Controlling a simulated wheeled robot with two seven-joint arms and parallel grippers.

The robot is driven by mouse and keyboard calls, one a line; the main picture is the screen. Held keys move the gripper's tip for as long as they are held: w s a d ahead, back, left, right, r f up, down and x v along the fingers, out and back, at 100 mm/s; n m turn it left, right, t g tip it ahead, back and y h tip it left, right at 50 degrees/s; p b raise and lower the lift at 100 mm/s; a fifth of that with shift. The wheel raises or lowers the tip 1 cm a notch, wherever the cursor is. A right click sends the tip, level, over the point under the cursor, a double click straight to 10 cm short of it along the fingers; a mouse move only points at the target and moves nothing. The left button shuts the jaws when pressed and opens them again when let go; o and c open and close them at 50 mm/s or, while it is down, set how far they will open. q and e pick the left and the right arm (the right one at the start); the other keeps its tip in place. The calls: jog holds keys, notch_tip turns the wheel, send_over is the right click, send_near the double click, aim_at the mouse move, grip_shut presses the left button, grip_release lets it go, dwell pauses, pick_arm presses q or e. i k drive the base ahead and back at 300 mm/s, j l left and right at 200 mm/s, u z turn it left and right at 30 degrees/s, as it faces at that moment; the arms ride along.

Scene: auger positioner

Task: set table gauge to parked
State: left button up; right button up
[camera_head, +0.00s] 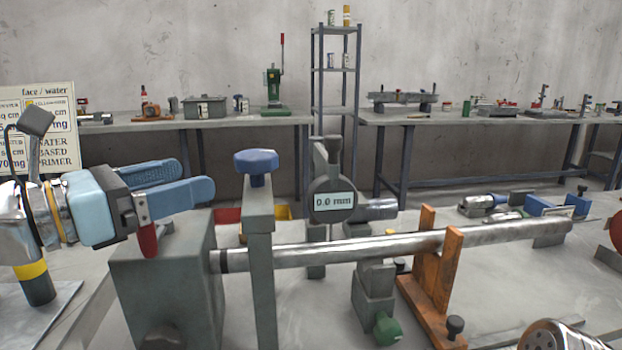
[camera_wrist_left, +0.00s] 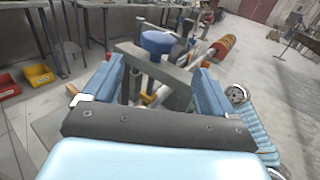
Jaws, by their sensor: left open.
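The table gauge (camera_head: 332,200) is a dark round indicator reading 0.0 mm. It hangs on a grey stand behind the long steel shaft (camera_head: 340,250). A blue knob (camera_head: 256,161) tops a grey upright frame (camera_head: 259,240) left of the gauge; the knob also shows in the left wrist view (camera_wrist_left: 157,41). My left gripper (camera_head: 196,178) is open and appears empty, left of the frame and above a grey block (camera_head: 165,275). In the left wrist view, my left gripper (camera_wrist_left: 159,68) has its blue fingers spread, with the knob seen between them. My right gripper is not visible.
An orange V-shaped support (camera_head: 438,270) and a green-knobbed grey stand (camera_head: 374,300) stand along the shaft. Red and yellow bins (camera_wrist_left: 38,75) lie beyond. Workbenches (camera_head: 430,122) and a shelf rack (camera_head: 335,90) line the back wall. A sign (camera_head: 50,115) stands at far left.

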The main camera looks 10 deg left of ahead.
aim_at(332, 198)
jog(key=k+l, duration=0.75)
jog(key=k, duration=0.1)
